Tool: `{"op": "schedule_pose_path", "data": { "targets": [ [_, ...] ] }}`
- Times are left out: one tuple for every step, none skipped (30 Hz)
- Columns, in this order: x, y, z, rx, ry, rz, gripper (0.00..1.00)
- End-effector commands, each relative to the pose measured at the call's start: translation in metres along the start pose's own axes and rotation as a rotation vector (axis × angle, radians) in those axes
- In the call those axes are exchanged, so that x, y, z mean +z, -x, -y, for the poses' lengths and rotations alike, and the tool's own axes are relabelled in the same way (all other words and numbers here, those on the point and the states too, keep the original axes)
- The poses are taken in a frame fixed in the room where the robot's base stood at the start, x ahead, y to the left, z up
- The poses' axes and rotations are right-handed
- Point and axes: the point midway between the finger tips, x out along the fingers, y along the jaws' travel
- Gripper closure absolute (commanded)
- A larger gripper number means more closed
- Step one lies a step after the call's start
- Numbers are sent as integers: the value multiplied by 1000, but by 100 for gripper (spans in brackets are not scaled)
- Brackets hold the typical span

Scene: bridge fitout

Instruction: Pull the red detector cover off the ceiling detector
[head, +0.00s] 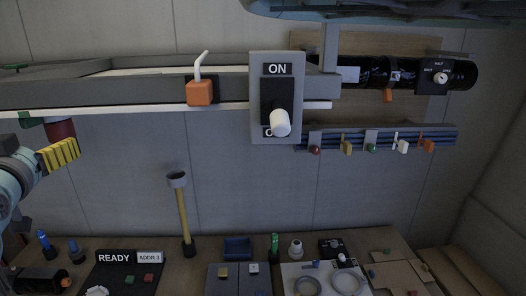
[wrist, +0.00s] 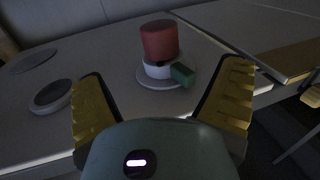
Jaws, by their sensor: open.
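The red detector cover (wrist: 158,40) shows in the wrist view as a red cylinder on the white detector base (wrist: 157,71), which sits on a round pale plate on the ceiling panel. A green block (wrist: 183,75) is at its side. In the head view the red cover (head: 61,131) hangs at the far left under the ceiling panel. My gripper (wrist: 163,82) is open, with its yellow fingers apart and the cover beyond them, between them in the picture. I see no contact. In the head view my gripper (head: 58,154) is just below the cover.
A dark round disc (wrist: 50,95) is on the panel left of the cover. An orange block (head: 201,92) with a white hook and an ON switch box (head: 279,132) are to the right. A yellow pole (head: 184,214) stands on the cluttered bench below.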

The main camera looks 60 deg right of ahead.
Motion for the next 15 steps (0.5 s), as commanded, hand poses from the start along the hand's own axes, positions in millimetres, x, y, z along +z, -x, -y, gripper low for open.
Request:
{"op": "schedule_pose_path", "data": {
  "targets": [
    [6,-4,-1,5,-3,-4,8],
    [6,-5,-1,5,-4,-2,8],
    [6,-8,0,5,-6,-2,8],
    [7,-9,0,5,-6,-2,8],
    [7,-11,0,4,-6,-3,8],
    [6,-12,1,4,-5,-4,8],
    [6,-14,0,5,-6,-4,8],
    [6,-15,0,5,-7,-3,8],
    [7,-17,0,5,-6,-1,8],
    [7,-18,0,5,-6,-1,8],
    [6,-20,0,4,-6,-3,8],
    [5,-21,0,4,-6,-5,8],
    [5,-22,0,4,-6,-5,8],
    [6,-23,0,4,-6,-3,8],
    [6,-25,-1,3,-4,-2,8]
  ]
}}
